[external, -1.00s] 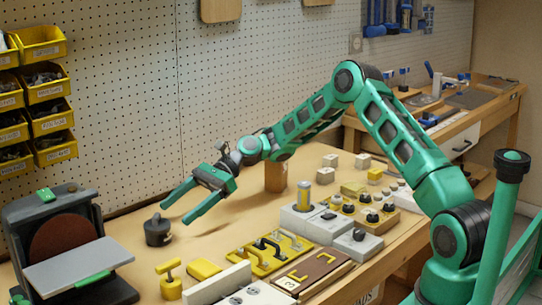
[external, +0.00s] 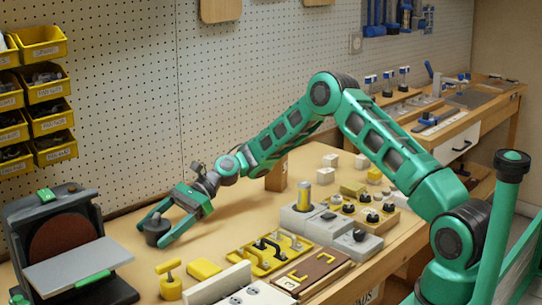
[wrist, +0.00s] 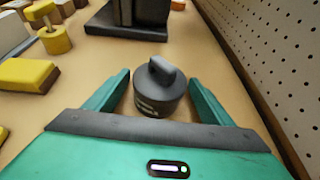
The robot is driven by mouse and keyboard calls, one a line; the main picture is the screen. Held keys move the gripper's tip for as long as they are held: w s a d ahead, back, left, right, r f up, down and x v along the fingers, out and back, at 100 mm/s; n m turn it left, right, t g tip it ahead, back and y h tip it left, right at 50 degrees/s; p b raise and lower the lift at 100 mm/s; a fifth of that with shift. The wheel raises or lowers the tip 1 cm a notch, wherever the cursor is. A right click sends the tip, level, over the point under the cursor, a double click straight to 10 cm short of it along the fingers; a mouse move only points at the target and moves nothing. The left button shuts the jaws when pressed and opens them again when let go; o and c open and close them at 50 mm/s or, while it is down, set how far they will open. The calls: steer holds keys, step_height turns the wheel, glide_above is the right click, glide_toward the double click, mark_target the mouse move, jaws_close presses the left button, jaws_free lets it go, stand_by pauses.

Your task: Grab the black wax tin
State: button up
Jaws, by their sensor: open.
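The black wax tin (external: 156,229) is a small round dark tin with a knob on its lid, standing upright on the wooden bench. In the wrist view the tin (wrist: 158,92) sits between my two green fingers, with pale marks on its side. My gripper (external: 156,228) is low over the bench and open, one finger on each side of the tin. In the wrist view, my gripper (wrist: 158,88) shows gaps between the tin and both fingers.
A disc sander (external: 70,240) stands left of the tin. A yellow knobbed piece (external: 170,280) and a yellow block (external: 203,269) lie nearer the front. The pegboard wall (wrist: 275,60) runs close along the back. Bare bench lies around the tin.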

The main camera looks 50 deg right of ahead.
steer(key=c, duration=1.3)
steer(key=shift+r, duration=0.1)
